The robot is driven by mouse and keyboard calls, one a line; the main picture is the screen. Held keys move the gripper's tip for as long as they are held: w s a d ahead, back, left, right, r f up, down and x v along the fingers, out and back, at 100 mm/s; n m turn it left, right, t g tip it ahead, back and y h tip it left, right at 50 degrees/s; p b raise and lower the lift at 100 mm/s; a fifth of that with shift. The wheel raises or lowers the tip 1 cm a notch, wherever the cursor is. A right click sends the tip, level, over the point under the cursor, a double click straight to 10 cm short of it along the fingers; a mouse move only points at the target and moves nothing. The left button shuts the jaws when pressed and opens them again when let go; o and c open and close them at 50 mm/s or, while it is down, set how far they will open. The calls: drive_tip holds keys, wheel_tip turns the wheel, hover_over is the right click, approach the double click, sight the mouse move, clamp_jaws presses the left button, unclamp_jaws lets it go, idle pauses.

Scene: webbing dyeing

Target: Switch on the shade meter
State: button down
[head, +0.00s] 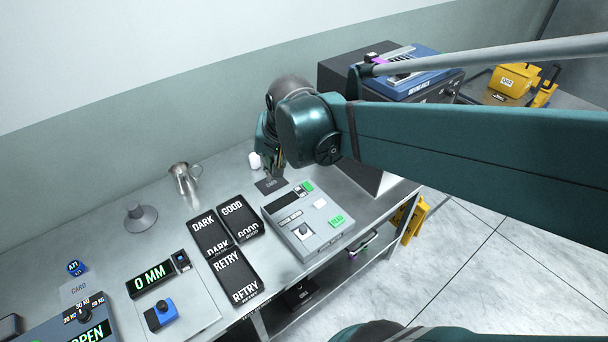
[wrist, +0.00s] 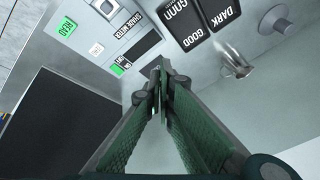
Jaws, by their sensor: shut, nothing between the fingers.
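The shade meter (head: 325,236) is a pale grey box on the steel bench, with a dark blank display (head: 281,203), a green READ button (head: 337,221) and a small knob. Near its back edge a small dark switch (head: 298,190) sits beside a green label (head: 308,186). In the wrist view the shade meter (wrist: 85,45) is upside down at the top left, with its green label (wrist: 117,71) near the fingertips. My gripper (wrist: 158,78) is shut and empty, just off the meter's back edge. In the head view it (head: 271,166) is partly hidden by my arm.
Black trays marked DARK (head: 209,231), GOOD (head: 238,213) and RETRY (head: 236,271) stand left of the meter. A metal jug (head: 184,178) is behind them. A dark cabinet (head: 342,72) stands right, beyond my arm. A card plate (head: 270,185) lies behind the meter.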

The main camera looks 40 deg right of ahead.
drive_tip(key=w+d+f+m+g+p, duration=0.1)
drive_tip(key=w+d+m, duration=0.1)
drive_tip(key=d+m, duration=0.15)
drive_tip(key=w+d+f+m+p, duration=0.1)
drive_tip(key=w+d+f+m, duration=0.1)
drive_tip(key=d, duration=0.3)
drive_tip(key=m+g+p, duration=0.2)
drive_tip(key=m, duration=0.3)
hover_over(306, 183)
drive_tip(key=s, duration=0.2)
drive_tip(key=shift+n+y, duration=0.25)
drive_tip(key=shift+y, duration=0.05)
drive_tip(key=shift+s+f, duration=0.2)
drive_tip(key=shift+f, duration=2.1)
drive_tip(key=shift+f, duration=0.2)
drive_tip(key=shift+w+f+b, duration=0.15)
drive_tip(key=shift+w+f, duration=0.2)
drive_tip(key=shift+f, duration=1.9)
drive_tip(key=shift+w+f+b, duration=0.15)
drive_tip(key=shift+w+f, duration=0.25)
drive_tip(key=shift+f, duration=1.8)
drive_tip(key=shift+w+f+b, duration=0.15)
drive_tip(key=shift+w+f, duration=0.2)
drive_tip(key=shift+f, duration=1.9)
drive_tip(key=shift+w+f+g+b, duration=0.3)
drive_tip(key=shift+f+g+b, duration=0.2)
drive_tip(key=shift+b, duration=0.15)
drive_tip(key=shift+s+r, duration=0.1)
drive_tip(key=shift+s, duration=0.15)
